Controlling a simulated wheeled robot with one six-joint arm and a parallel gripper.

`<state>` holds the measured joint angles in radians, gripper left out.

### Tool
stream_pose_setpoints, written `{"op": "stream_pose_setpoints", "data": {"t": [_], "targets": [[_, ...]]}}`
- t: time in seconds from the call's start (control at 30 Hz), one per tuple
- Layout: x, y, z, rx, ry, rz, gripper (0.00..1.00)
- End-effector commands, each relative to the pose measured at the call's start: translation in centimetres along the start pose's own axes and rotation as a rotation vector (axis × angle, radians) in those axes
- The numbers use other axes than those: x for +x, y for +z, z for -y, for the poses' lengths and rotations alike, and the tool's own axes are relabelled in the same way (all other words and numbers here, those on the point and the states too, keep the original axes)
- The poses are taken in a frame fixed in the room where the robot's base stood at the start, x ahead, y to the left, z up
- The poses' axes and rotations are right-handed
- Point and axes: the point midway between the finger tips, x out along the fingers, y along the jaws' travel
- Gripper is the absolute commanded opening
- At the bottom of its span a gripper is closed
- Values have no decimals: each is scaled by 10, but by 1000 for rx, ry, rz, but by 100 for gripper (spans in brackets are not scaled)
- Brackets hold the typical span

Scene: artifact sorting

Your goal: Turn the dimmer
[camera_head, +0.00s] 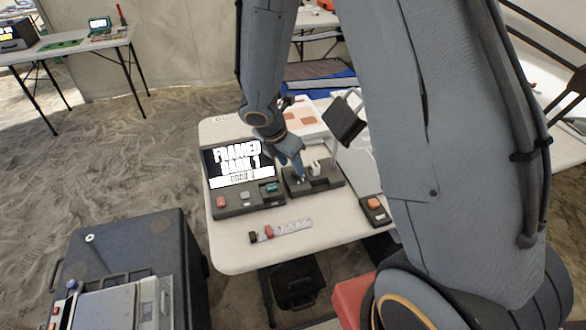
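My gripper (300,175) points down over the white table (235,256), with its fingertips at a low dark box (327,184). A small white upright piece (315,168) stands on this box, just right of the fingertips. The view is too small to tell whether the fingers are open or shut, or whether they touch anything. No part is clearly marked as the dimmer; it may be on this dark box, partly hidden by my gripper.
Left of the dark box is a console with a lit screen (238,163) and coloured buttons. In front lies a light strip with dark and red pieces (281,231). An orange button box (375,210) is at right. The table's front left is clear.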

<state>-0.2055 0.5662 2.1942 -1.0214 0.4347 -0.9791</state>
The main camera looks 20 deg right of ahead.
Motion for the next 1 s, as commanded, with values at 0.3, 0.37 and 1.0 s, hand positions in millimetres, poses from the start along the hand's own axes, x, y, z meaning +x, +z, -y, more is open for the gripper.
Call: {"op": "stream_pose_setpoints", "data": {"t": [0.3, 0.37, 1.0], "targets": [[30, 0, 0, 3, 0, -1, 40], [31, 0, 0, 2, 0, -1, 40], [30, 0, 0, 13, -4, -1, 0]]}}
